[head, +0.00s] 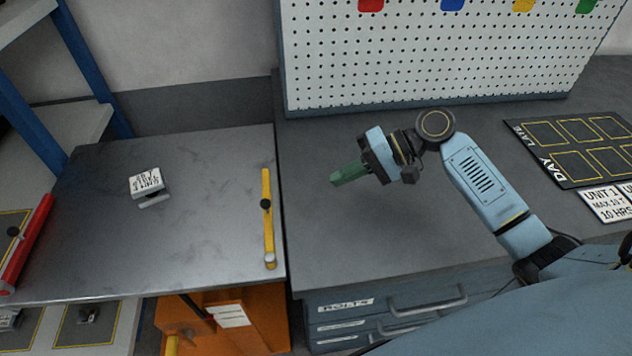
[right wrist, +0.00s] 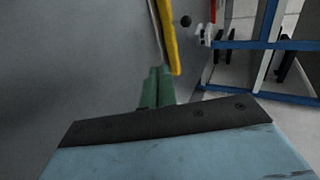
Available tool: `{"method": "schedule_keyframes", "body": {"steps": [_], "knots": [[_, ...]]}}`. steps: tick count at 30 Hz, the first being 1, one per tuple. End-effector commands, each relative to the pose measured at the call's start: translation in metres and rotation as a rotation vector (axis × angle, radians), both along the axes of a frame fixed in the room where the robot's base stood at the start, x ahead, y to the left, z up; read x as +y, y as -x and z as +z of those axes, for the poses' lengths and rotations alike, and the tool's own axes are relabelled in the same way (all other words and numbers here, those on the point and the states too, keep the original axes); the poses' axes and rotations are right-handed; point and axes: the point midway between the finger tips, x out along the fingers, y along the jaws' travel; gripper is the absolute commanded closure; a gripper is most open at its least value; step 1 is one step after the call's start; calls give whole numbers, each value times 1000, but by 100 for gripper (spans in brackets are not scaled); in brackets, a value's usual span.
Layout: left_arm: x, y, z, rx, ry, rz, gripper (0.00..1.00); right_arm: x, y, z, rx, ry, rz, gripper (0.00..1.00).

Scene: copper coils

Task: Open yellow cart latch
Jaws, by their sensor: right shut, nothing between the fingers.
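My left gripper is not in view.
A red bar (head: 28,243) lies along the cart's left edge. A small white labelled block (head: 147,184) stands on the cart. A pegboard (head: 440,60) rises behind the bench (head: 330,245). A dark mat (head: 575,150) lies at right. An orange container (head: 265,320) is below the cart top.

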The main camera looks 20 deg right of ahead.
Motion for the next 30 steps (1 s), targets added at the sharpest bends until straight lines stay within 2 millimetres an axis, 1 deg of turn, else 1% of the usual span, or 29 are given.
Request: {"method": "schedule_keyframes", "body": {"steps": [1,8,13,18,23,30], "knots": [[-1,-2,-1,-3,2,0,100,8,-2,-4,0,-4,3,100],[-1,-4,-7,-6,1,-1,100,48,-13,-28,0,-5,3,100],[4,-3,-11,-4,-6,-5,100,77,-22,-46,0,-5,3,100],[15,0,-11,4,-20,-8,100,101,-29,-44,-1,-3,1,100],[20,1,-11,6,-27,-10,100,111,-32,-44,-1,-2,1,100],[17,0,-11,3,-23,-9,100,113,-32,-45,0,-1,0,100]]}}
